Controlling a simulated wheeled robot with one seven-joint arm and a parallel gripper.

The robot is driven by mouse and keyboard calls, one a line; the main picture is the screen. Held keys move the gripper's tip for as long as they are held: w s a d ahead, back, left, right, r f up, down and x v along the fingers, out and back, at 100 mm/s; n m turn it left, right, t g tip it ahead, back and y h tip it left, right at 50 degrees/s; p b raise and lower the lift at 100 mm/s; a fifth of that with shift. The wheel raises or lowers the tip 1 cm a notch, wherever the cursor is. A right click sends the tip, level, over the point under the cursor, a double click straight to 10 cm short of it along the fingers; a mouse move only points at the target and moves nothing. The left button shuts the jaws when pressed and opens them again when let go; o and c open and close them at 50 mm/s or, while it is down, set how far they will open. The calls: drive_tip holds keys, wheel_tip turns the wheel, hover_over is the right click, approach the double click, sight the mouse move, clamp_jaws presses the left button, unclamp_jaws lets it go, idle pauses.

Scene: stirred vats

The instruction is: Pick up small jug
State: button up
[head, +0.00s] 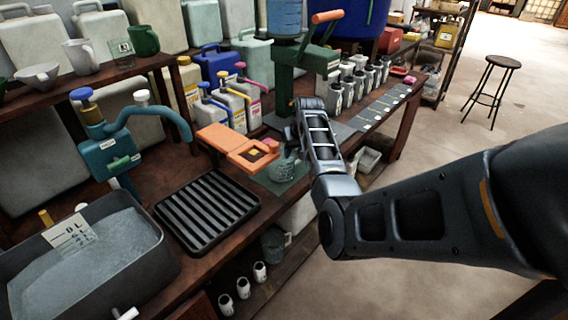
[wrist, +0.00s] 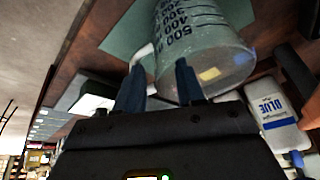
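A clear small jug (head: 283,168) with dark volume marks stands on a green mat (head: 262,184) on the bench. In the wrist view the jug (wrist: 205,45) fills the upper middle, with its pale handle on its left side. My gripper (wrist: 158,78) is at the jug, its two dark fingers apart, with the handle near the gap between them. I cannot tell whether either finger touches it. In the head view my gripper (head: 296,135) is largely hidden by my own arm.
An orange device (head: 236,146) stands just left of the jug. A black slatted tray (head: 207,210) and a grey vat (head: 95,250) lie farther left. Pump bottles (head: 232,103) and a green press (head: 285,75) stand behind. A white bottle labelled BLUE (wrist: 272,112) is close by.

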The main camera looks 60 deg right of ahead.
drive_tip(key=shift+x, duration=0.8)
clamp_jaws()
